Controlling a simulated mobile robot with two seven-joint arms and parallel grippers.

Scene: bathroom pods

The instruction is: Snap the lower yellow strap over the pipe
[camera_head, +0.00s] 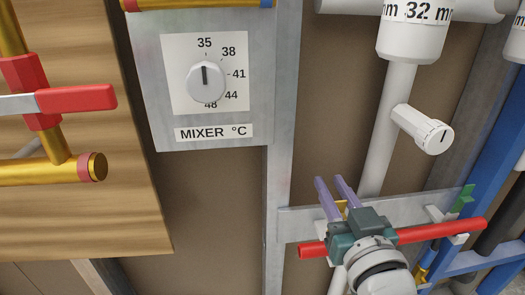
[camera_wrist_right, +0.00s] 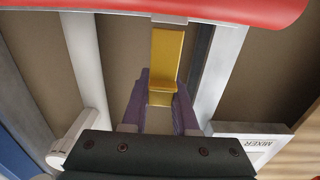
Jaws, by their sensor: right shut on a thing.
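The yellow strap (camera_head: 342,206) shows as a small patch between my right gripper's purple fingers in the head view. In the right wrist view the yellow strap (camera_wrist_right: 165,55) is a bent band running down from near the red pipe. My right gripper (camera_head: 331,184) is shut on the strap; its fingers (camera_wrist_right: 162,88) sit either side of the strap's lower end. The red pipe (camera_head: 440,232) runs across in front of a grey metal rail, partly hidden by my gripper body. It also crosses the top of the right wrist view (camera_wrist_right: 170,8). My left gripper is not in view.
A grey rail (camera_head: 395,212) has white saddles and a green clip (camera_head: 463,199) at its right. A white drain pipe (camera_head: 388,130) rises behind. The mixer panel (camera_head: 250,125) is upper left. Blue pipes (camera_head: 490,150) stand at right; a red-handled valve (camera_head: 75,98) is at left.

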